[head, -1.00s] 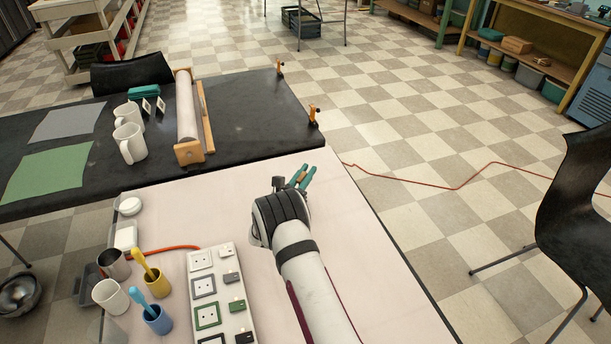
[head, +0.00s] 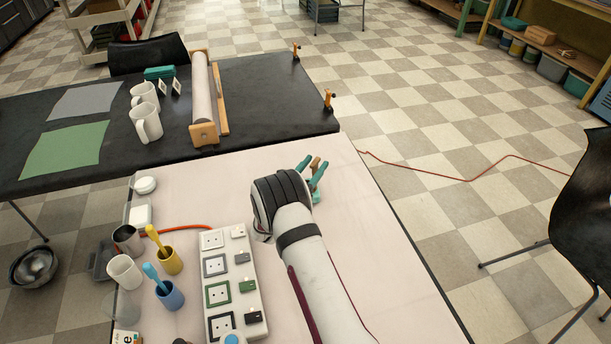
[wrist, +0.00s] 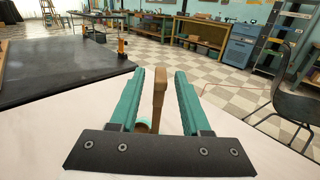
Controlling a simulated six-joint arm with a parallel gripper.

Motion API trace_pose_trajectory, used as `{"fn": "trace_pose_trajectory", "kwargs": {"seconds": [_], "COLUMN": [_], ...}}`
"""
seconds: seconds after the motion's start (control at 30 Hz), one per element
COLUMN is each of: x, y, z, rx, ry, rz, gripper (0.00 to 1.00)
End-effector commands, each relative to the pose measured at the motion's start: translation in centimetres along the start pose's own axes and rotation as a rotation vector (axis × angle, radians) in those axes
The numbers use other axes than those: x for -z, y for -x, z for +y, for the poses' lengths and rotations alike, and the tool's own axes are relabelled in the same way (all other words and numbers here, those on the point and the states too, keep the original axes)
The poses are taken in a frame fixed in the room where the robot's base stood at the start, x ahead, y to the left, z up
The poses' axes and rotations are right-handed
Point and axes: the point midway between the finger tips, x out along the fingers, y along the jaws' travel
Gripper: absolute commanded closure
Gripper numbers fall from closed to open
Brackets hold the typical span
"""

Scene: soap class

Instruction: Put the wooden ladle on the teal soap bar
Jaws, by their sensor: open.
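A brown wooden handle, which looks like the ladle's (wrist: 160,98), stands upright between the fingers, with a gap on each side. The ladle's brown top shows between the fingers in the head view (head: 316,162).
A socket panel (head: 216,266) lies left of my arm. Cups holding a yellow brush (head: 170,262) and a blue brush (head: 171,297) stand farther left. The black table (head: 262,100) behind carries white mugs (head: 146,122), a roller (head: 201,95) and a teal block (head: 159,73).

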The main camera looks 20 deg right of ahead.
Motion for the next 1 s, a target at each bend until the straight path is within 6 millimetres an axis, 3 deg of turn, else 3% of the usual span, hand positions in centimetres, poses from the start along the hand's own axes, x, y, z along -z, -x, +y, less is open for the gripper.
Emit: {"fn": "trace_pose_trajectory", "kwargs": {"seconds": [0.1,0.3,0.53,0.6,0.67,0.77,0.8,0.87,0.9,0.97,1.0], "x": [0.0,0.0,-0.1,-1.0,-3.1,-8.5,-10.2,-11.9,-12.5,-12.6,-12.4], "y": [3.1,6.9,8.2,8.0,7.6,8.6,10.2,13.9,17.1,22.6,26.5], "z": [0.1,0.1,0.0,-0.8,-3.2,-11.0,-14.8,-20.0,-22.8,-25.7,-26.7], "rx": [-0.004,-0.004,0.001,0.038,0.137,0.455,0.612,0.854,1.019,1.271,1.434], "ry": [0.001,0.0,-0.002,-0.03,-0.105,-0.362,-0.5,-0.724,-0.884,-1.135,-1.299], "rz": [0.001,0.0,-0.001,0.002,0.013,0.055,0.077,0.112,0.137,0.179,0.211], "gripper": [0.53,0.53,0.53,0.53,0.53,0.53,0.53,0.53,0.53,0.53,0.53]}}
